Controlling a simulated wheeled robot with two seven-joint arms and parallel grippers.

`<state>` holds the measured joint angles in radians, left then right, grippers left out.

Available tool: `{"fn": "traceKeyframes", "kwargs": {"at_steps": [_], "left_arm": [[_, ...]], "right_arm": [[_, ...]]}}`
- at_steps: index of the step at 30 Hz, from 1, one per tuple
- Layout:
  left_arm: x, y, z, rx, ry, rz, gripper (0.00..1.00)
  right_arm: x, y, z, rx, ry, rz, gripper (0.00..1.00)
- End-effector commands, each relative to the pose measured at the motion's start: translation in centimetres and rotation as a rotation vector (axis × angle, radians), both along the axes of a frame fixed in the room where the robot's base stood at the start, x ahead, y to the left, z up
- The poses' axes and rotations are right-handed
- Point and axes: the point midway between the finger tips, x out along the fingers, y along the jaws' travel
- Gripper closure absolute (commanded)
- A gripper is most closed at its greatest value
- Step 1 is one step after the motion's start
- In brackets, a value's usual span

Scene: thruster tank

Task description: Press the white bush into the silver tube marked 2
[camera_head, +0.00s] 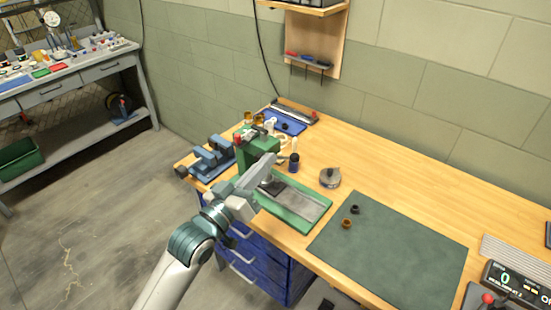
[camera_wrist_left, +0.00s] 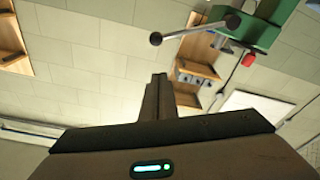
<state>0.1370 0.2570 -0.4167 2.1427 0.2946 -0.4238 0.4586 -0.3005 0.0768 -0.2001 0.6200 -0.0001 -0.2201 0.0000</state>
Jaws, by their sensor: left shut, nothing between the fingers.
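My left gripper (camera_head: 266,164) is shut and empty, just in front of the green press (camera_head: 256,150) in the head view. In the left wrist view its fingers (camera_wrist_left: 157,95) are together, pointing up the picture. The press also shows there at the top right (camera_wrist_left: 268,28), with a lever ending in a dark ball and a red knob. Small pale parts stand just behind the press, but I cannot tell which is the white bush. I cannot make out a silver tube with the mark 2. My right gripper is not in view.
A blue vise-like tool (camera_head: 212,158) stands left, a dark blue cylinder (camera_head: 294,163) and round metal tin (camera_head: 330,179) right. A dark ring (camera_head: 355,209) and brown ring (camera_head: 347,223) lie on the mostly clear green mat (camera_head: 400,250).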

Motion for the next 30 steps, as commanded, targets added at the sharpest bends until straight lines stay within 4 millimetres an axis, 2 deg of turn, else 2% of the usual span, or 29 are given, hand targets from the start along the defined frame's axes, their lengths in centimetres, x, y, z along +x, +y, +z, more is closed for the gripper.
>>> {"fn": "traceKeyframes", "kwargs": {"at_steps": [6, 23, 26, 30], "left_arm": [[-1.5, 0.9, -0.2, 0.0, 0.0, 0.0, 1.0], [-1.6, 1.0, -0.2, 0.0, 0.0, 0.001, 1.0], [-1.8, 1.2, -0.8, 0.012, 0.014, 0.008, 1.0], [-2.7, 1.9, -3.6, 0.071, 0.08, 0.036, 1.0]], "right_arm": [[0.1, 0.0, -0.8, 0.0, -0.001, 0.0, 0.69], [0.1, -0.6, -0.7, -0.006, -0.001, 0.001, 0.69], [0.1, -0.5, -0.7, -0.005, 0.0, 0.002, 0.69], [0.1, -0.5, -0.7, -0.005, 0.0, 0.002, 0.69]]}}
